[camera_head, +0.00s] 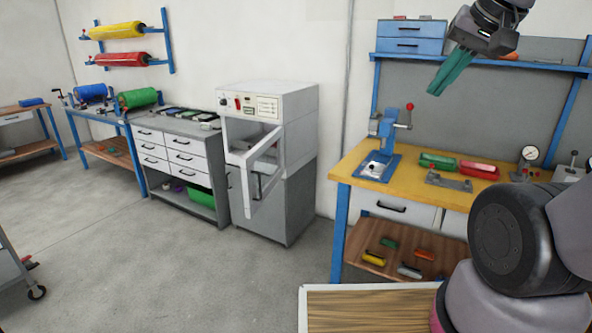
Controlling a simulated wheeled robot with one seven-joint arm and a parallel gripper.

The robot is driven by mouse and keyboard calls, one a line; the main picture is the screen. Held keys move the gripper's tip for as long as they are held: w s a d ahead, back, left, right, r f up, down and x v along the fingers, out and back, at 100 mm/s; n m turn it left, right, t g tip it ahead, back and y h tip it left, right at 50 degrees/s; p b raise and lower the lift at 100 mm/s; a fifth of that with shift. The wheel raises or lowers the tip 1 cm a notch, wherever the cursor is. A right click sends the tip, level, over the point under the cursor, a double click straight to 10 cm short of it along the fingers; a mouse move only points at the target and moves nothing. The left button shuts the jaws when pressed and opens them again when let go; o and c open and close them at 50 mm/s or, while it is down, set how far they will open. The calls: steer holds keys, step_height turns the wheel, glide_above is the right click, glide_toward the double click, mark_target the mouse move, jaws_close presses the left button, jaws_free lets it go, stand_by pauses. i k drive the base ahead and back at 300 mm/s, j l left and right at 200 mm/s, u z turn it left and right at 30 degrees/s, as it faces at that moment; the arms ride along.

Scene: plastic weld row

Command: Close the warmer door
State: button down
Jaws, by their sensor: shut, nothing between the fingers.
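The warmer (292,102) is a white box on a grey cabinet, left of the picture's middle, with knobs and a panel on its upper front. Its door (262,168) is a pale frame standing open, swung out toward me, with the opening visible behind it. My gripper (438,92) is at the upper right, its teal fingers shut and empty, pointing down and left. It is well apart from the door, in front of the grey back panel above the yellow bench.
A yellow workbench (345,170) with a blue press (385,140), green and red trays stands right of the warmer. A grey drawer cabinet (180,135) stands left. A wooden top (365,312) is at the bottom front. The floor (170,265) before the warmer is clear.

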mark_target(253, 200)
steer(key=u, duration=0.5)
steer(key=i+z, duration=0.2)
steer(key=i, duration=0.85)
